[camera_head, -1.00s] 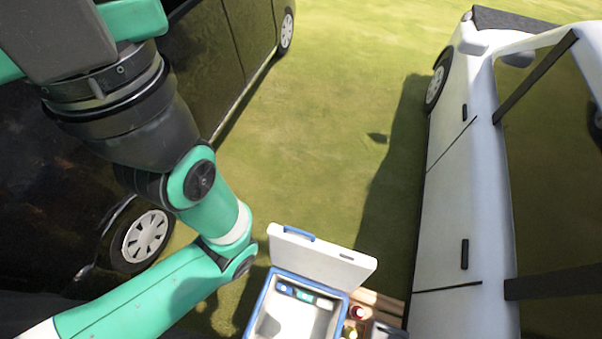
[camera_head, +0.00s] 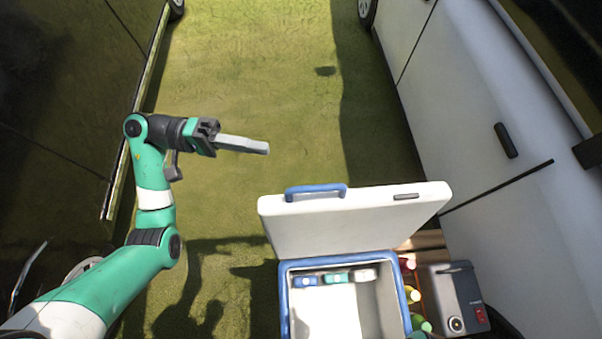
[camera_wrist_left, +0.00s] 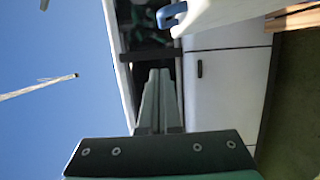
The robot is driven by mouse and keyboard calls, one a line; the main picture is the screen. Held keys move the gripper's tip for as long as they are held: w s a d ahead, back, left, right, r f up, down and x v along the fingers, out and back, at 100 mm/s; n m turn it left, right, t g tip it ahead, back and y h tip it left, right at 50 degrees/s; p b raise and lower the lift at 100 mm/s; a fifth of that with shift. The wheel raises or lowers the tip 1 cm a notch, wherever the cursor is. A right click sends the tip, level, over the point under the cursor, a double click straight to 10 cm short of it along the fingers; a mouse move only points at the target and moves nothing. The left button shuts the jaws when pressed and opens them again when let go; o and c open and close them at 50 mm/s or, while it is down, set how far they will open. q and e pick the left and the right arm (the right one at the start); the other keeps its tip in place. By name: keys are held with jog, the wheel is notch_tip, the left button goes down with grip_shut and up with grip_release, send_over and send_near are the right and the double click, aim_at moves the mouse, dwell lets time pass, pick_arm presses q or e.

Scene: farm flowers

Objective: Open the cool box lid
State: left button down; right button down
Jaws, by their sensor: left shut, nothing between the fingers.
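The cool box (camera_head: 285,295) is white with a blue rim and stands at the bottom centre of the head view. Its white lid (camera_head: 360,222) is raised and tilted up at the far side, with a blue handle (camera_head: 316,190) on its top edge. The lid's corner and blue handle also show at the top of the left wrist view (camera_wrist_left: 172,14). My left gripper (camera_head: 266,148) is shut and empty, beyond and left of the lid and apart from it. Its closed fingers show in the left wrist view (camera_wrist_left: 160,75).
Small cartons (camera_head: 335,277) sit inside the box along its far wall. Bottles (camera_head: 411,293) and a dark grey appliance (camera_head: 455,300) stand to its right. A white vehicle (camera_head: 480,110) is close on the right, a dark one (camera_head: 60,120) on the left. Grass between them is clear.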

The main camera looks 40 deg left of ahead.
pick_arm(q)
jog(key=w+d+p, duration=0.1)
jog(key=d+p, duration=0.1)
jog(key=d, duration=0.9)
jog(key=shift+w+f, duration=0.2)
jog(key=shift+f, duration=0.2)
pick_arm(e)
jog(key=shift+w+d+r, duration=0.1)
jog(key=shift+r, duration=0.35)
